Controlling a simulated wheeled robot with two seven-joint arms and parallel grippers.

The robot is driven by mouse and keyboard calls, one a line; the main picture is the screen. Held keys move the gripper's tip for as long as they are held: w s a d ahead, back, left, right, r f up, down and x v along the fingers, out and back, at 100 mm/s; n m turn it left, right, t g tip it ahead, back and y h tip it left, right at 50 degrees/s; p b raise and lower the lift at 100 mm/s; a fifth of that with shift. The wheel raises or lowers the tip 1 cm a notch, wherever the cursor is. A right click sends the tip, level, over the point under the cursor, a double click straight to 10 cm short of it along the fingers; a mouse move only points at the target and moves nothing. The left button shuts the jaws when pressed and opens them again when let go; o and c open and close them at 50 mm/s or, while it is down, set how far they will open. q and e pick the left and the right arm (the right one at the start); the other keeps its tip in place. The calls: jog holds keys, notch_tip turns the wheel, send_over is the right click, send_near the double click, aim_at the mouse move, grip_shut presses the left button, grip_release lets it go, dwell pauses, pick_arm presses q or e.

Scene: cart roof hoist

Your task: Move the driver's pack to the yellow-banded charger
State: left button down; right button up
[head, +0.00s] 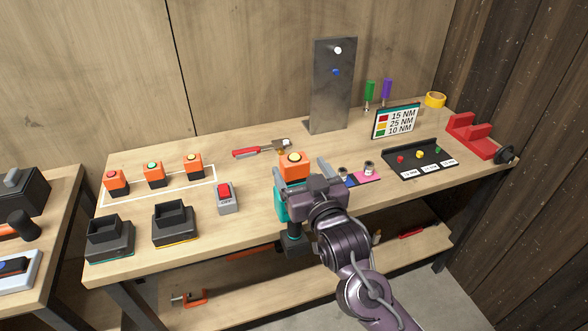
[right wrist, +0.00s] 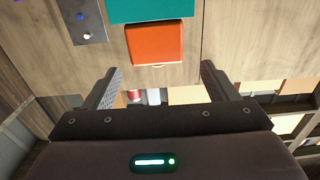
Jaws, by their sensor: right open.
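The driver (head: 281,204) has a teal body and stands upright by the table's front edge, its dark lower end (head: 291,244) below the tabletop. Its orange pack (head: 293,170) sits on top, with a lit amber button. My right gripper (head: 304,175) is open beside the pack and partly covers the driver. In the right wrist view the orange pack (right wrist: 155,45) shows between and beyond the open fingers (right wrist: 158,72), with a gap on both sides. The yellow-banded charger (head: 172,226) is black and looks empty, at the front left. My left gripper is out of view.
A green-banded charger (head: 108,241) stands left of it. Several orange packs (head: 153,176) stand in a white outline behind.

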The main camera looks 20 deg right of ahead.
aim_at(292, 154)
jog(key=w+p, duration=0.3)
jog(key=w, duration=0.3)
jog(key=shift+w+f, duration=0.1)
jog(key=shift+w, duration=0.05)
jog(key=shift+w+f, duration=0.15)
jog(key=shift+w, duration=0.25)
jog(key=c, duration=1.2)
jog(key=shift+c, duration=0.3)
